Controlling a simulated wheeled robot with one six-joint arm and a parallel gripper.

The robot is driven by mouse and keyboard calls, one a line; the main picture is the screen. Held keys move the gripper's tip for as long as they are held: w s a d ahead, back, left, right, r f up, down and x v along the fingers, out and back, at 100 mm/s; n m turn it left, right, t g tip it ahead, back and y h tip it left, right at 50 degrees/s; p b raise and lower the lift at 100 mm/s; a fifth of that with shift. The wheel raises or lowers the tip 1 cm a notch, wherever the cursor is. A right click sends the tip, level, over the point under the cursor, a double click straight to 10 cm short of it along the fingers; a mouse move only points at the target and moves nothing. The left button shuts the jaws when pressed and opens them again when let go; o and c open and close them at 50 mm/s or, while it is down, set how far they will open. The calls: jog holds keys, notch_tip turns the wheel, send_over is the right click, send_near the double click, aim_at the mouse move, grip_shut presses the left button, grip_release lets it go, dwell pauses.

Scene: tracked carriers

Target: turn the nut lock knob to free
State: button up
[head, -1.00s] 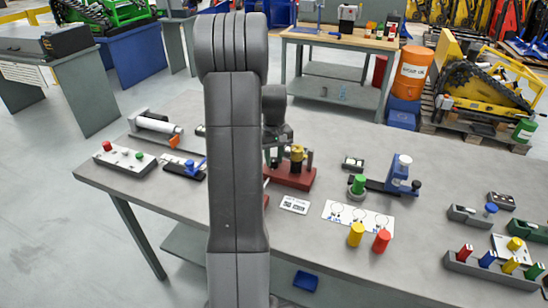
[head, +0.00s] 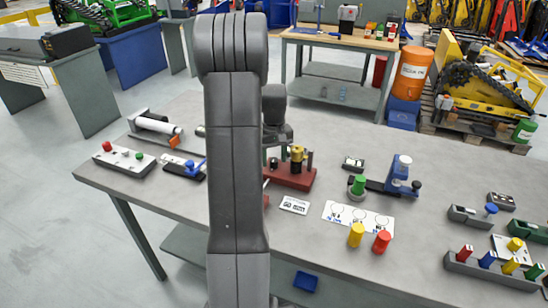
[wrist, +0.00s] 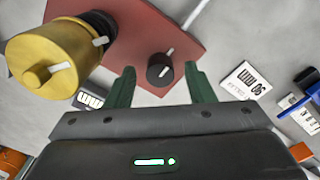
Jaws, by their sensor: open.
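A small black knob (wrist: 155,76) with a short white pointer mark stands on a dark red base plate (wrist: 130,42) in the wrist view. A large yellow cylinder (wrist: 40,62) with white marks and a black collar stands left of the knob. In the head view the red base (head: 303,180) is partly hidden by my arm, and my fingers are hidden.
A blue fixture (head: 399,178), a green knob (head: 358,185) and yellow and red cylinders stand farther right. A grey box with a red knob (head: 107,146) sits on the left.

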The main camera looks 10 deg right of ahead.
aim_at(274, 160)
notch_tip(274, 160, up, 14)
jog(key=shift+f, duration=0.15)
dwell(0.4)
notch_tip(274, 160, down, 14)
jog(key=shift+r, duration=0.1)
dwell(0.5)
